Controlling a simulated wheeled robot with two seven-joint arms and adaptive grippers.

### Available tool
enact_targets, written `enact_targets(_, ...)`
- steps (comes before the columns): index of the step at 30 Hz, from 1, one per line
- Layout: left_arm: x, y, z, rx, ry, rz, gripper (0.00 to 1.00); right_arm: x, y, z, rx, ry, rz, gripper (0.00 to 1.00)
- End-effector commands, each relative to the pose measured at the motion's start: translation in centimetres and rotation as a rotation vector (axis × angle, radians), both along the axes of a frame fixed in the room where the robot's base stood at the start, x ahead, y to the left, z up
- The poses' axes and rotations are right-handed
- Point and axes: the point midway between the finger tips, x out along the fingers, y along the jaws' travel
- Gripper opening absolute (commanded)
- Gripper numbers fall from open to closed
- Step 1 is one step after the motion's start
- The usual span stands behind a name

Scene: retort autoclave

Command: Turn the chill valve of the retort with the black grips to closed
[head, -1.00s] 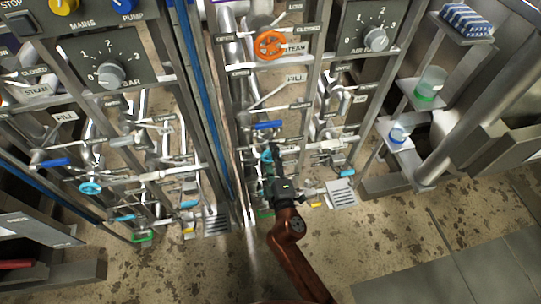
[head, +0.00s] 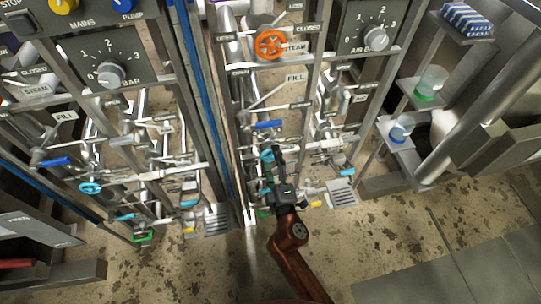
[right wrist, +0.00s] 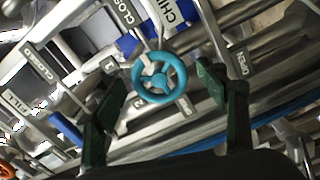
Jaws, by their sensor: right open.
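A light blue handwheel (right wrist: 160,78) with three spokes is in the middle of the right wrist view, beside a CHILL label (right wrist: 174,12). CLOSED (right wrist: 126,10) and OPEN (right wrist: 240,62) labels stand on either side of it. My right gripper (right wrist: 162,84) is open, its dark green fingers apart on either side of the wheel; I see no clear contact. In the head view the right gripper (head: 277,160) is at the lower pipework of the middle retort and partly hides the light blue wheel (head: 267,156). Black grips cannot be made out. My left gripper is not in view.
An orange STEAM wheel (head: 270,44) and a blue lever (head: 268,125) are above the gripper. A similar retort front with another light blue wheel (head: 90,188) stands at left. Frame posts and pipes crowd the gripper. The floor (head: 190,270) in front is clear.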

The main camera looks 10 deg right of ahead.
Motion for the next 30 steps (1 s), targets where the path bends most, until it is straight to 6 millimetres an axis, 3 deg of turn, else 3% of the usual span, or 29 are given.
enact_targets(6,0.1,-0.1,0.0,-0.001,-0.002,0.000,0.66,-4.8,-0.4,-0.2,0.002,0.004,0.000,0.66)
enact_targets(13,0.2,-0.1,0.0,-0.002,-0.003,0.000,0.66,-8.6,-0.7,-0.1,0.002,0.003,0.000,0.66)
enact_targets(19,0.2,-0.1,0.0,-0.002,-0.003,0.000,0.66,-9.8,-0.7,0.0,0.003,0.001,0.000,0.66)
enact_targets(30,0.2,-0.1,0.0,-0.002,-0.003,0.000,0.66,-9.9,-0.8,0.0,0.002,0.001,0.000,0.66)
